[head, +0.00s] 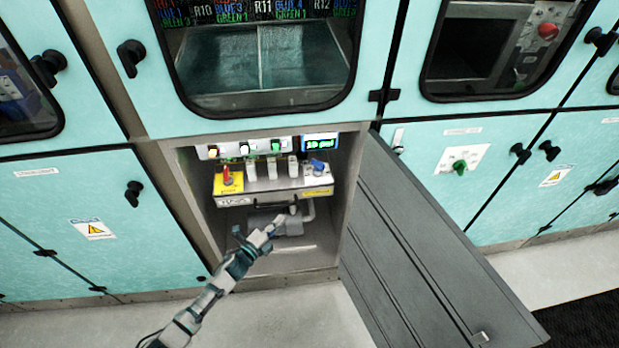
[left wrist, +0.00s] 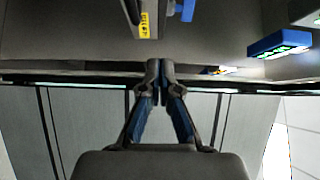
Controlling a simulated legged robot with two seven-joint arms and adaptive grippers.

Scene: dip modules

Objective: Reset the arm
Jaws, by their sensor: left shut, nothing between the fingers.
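My left arm comes in from the bottom left of the head view and reaches into an open lower cabinet. My left gripper (head: 277,228) is at the front of the cabinet opening, below a grey module with a dark handle (head: 262,201). In the left wrist view the fingertips (left wrist: 160,70) are together, with nothing between them. The module front, with a yellow label (left wrist: 144,25), is beyond the fingertips in that view. I cannot tell whether the gripper touches anything. My right gripper is in neither view.
A grey cabinet door (head: 420,250) hangs open to the right. The module carries a red switch (head: 227,176) and a blue valve (head: 317,165). A small blue display (head: 321,143) is above it. Teal cabinets with black latches (head: 134,193) stand around. The floor in front is clear.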

